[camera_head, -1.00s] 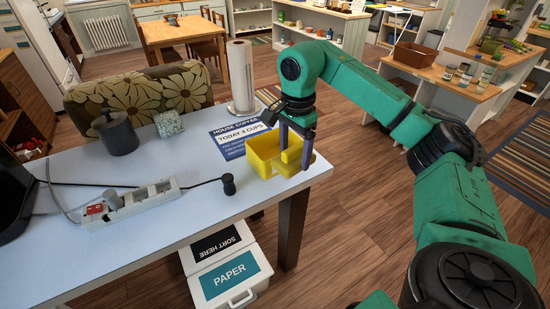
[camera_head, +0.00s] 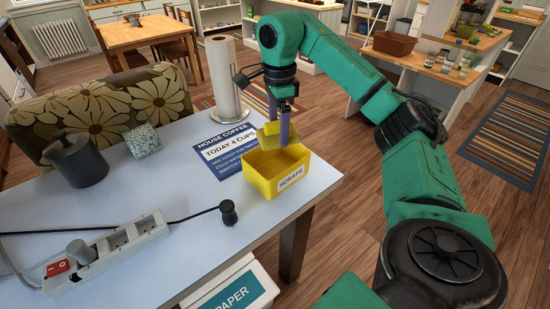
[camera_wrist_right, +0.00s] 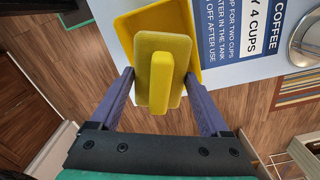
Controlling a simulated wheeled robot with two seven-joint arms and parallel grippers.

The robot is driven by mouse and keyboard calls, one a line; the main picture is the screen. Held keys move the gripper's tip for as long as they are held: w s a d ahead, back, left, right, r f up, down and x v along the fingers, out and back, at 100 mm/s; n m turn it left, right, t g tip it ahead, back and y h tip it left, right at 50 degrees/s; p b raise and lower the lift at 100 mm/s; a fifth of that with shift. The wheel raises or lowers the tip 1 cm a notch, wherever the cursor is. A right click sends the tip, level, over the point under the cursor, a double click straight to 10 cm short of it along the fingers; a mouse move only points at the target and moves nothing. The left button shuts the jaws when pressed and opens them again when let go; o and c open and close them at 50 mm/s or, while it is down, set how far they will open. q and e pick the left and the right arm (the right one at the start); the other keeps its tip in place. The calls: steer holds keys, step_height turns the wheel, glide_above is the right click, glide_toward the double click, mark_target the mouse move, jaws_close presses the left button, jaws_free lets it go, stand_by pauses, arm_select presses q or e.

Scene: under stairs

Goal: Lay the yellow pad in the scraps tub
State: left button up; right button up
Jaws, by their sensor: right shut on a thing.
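The yellow pad (camera_head: 270,131) has a raised yellow grip bar, seen clearly in the right wrist view (camera_wrist_right: 159,75). My right gripper (camera_head: 280,125) is shut on the pad, with a purple finger at each side of it in the wrist view. The pad is above the back part of the scraps tub (camera_head: 262,183), an open yellow box with a "SCRAPS" label near the table's right edge. The tub's inside looks empty where it shows. In the wrist view the pad hides part of the tub (camera_wrist_right: 130,28). My left gripper is not in view.
A coffee sign (camera_head: 225,148) lies beside the tub, with a paper-towel roll (camera_head: 226,78) behind it. A black plug (camera_head: 228,212), a power strip (camera_head: 110,248) and a grey canister (camera_head: 79,160) are on the left. A paper bin (camera_head: 232,290) stands below the table edge.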

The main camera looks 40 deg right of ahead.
steer(key=f+b, duration=0.1)
steer(key=f, duration=0.4)
steer(key=f+b, duration=0.1)
steer(key=f, duration=0.2)
steer(key=shift+w+a+b, duration=0.1)
steer(key=shift+w+b, duration=0.2)
steer(key=shift+w, duration=0.1)
steer(key=shift+f, duration=0.6)
step_height(320, 180, down, 4)
steer(key=shift+s+r+p, duration=0.15)
steer(key=shift+p, duration=0.2)
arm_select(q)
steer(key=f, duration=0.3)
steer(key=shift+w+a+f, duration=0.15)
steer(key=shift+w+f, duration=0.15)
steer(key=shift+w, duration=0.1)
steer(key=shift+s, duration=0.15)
arm_select(e)
steer(key=o, duration=1.6)
steer(key=shift+c, duration=0.2)
step_height(320, 180, up, 5)
steer(key=shift+r, duration=0.15)
arm_select(q)
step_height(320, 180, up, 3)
steer(key=p, duration=0.3)
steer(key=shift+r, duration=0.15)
arm_select(e)
step_height(320, 180, up, 7)
steer(key=shift+f, duration=0.1)
steer(key=shift+f, duration=0.1)
